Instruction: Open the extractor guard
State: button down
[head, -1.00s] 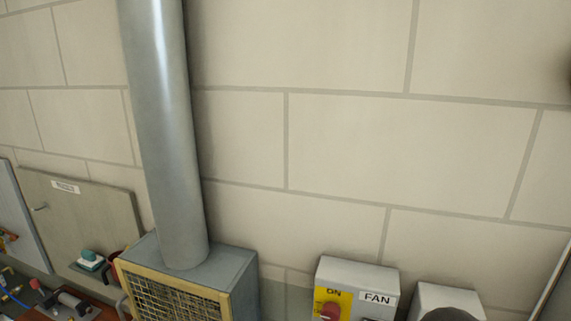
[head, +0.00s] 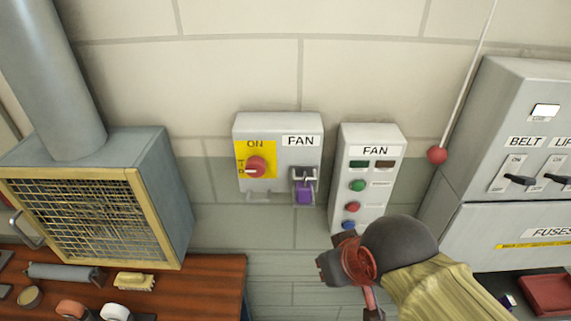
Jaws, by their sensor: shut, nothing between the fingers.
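The extractor (head: 152,190) is a grey metal box at the left, on a wooden bench, with a round duct (head: 52,80) rising from its top. Its guard (head: 85,222) is a yellow frame with wire mesh, and it looks closed over the box front. A curved metal handle (head: 25,232) is at the guard's left edge. My gripper (head: 330,266) is at the lower middle right, in front of the fan push-button box. It is shut and empty, well to the right of the guard and apart from it. My wrist partly hides the fingers.
A fan switch box (head: 277,130) with a red knob and purple padlock hangs on the wall. A push-button box (head: 372,155) is beside it. A red ball (head: 437,155) hangs on a cord near grey cabinets. A brush (head: 135,283) and roller lie on the bench (head: 205,280).

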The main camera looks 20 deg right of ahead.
aim_at(133, 176)
jog(key=k+l+u, duration=0.15)
jog(key=u, duration=1.25)
jog(key=i+l+z, duration=0.15)
jog(key=i+l, duration=0.1)
jog(key=l, duration=0.1)
